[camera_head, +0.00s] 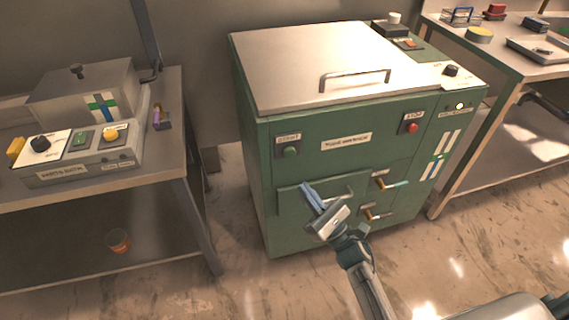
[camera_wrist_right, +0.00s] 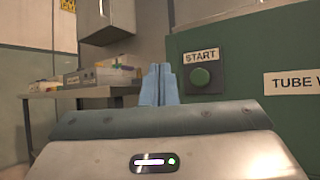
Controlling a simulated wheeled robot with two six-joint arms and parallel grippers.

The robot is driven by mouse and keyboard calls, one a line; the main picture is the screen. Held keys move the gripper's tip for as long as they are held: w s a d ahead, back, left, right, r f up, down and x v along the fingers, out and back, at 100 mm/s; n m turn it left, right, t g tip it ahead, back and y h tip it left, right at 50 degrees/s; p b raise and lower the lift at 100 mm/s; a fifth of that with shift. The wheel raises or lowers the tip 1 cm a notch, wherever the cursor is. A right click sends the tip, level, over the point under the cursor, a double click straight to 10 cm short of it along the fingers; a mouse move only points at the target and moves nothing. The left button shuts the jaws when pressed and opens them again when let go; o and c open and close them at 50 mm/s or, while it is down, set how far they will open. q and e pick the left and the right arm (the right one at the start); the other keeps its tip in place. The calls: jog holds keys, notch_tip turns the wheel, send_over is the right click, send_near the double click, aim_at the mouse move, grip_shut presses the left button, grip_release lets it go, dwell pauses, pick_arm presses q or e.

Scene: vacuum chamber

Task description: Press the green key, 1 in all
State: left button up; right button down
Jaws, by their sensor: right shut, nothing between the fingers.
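The green key (camera_head: 290,152) is a round button under a START label, on the upper left front of the green tube cabinet (camera_head: 335,165). In the right wrist view the green key (camera_wrist_right: 200,77) sits a little right of the fingertips. My right gripper (camera_head: 307,188) is shut and empty, its blue fingers pointing up and left. In the head view its tips are below the green key and apart from it. The shut fingers also show in the right wrist view (camera_wrist_right: 159,80), left of the key. My left gripper is not in view.
A red button (camera_head: 412,128) under a STOP label is on the same front. Handles (camera_head: 385,183) and a drawer or flap project lower down. A parts bath box (camera_head: 85,160) stands on the left bench. Another bench (camera_head: 500,65) is at the right.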

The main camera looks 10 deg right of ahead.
jog(key=shift+w, duration=0.1)
jog(key=b, duration=0.1)
send_near(290, 153)
jog(key=w+a+r, duration=0.1)
jog(key=a+r, duration=0.2)
jog(key=r, duration=0.1)
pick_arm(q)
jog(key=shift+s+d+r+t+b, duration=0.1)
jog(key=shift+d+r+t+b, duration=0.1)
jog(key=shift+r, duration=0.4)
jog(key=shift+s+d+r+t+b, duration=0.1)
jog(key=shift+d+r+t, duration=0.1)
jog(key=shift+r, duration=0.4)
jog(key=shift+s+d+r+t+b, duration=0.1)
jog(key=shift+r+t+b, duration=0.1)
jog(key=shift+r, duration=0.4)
pick_arm(e)
jog(key=shift+w+a+r, duration=0.15)
jog(key=shift+w+a, duration=0.1)
jog(key=shift+w, duration=0.45)
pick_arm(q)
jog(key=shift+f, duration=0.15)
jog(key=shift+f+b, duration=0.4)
pick_arm(e)
jog(key=shift+w, duration=0.45)
